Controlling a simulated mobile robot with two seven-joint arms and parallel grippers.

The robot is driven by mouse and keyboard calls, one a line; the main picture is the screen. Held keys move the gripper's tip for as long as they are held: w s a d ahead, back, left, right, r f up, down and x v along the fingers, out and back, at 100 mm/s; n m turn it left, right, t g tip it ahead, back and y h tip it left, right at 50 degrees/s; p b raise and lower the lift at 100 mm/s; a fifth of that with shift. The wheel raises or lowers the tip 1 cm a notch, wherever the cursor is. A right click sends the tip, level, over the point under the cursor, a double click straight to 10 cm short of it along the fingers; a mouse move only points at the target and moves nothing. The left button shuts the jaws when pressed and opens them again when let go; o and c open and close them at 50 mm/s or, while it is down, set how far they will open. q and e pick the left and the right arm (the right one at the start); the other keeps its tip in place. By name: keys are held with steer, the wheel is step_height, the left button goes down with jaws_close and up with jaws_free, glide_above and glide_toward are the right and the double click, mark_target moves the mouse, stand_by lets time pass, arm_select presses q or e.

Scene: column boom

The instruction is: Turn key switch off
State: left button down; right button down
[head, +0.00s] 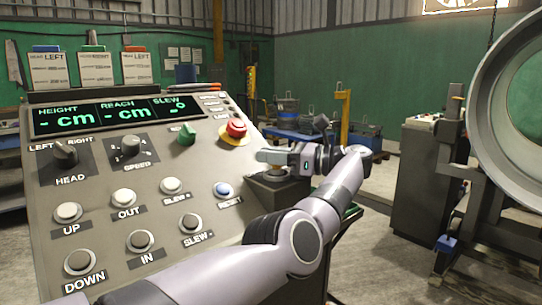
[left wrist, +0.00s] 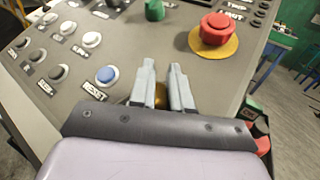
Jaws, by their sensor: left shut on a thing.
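My left gripper (head: 270,157) is at the right edge of the control panel, just below the red mushroom button. It also shows in the left wrist view (left wrist: 163,78), where its two grey fingers are close together. They are shut on a brass-coloured piece, which I take to be the key switch (left wrist: 161,96). Only a small part of it shows between the fingers, so I cannot tell which way it is turned. In the head view, the gripper hides the key. A dark block (head: 277,195) sits under the gripper. My right gripper is in neither view.
The sloped panel (head: 108,202) carries a red mushroom button (head: 236,127) on a yellow ring, a green knob (head: 186,134), a blue reset button (head: 223,189) and a display (head: 118,115) showing dashes. A dark cabinet (head: 420,180) and large metal ring stand at right.

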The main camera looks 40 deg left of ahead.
arm_select(q)
steer(key=shift+f, duration=0.1)
stand_by(0.5)
steer(key=c, duration=1.2)
jaws_free()
steer(key=shift+a, duration=0.1)
steer(key=shift+o, duration=0.2)
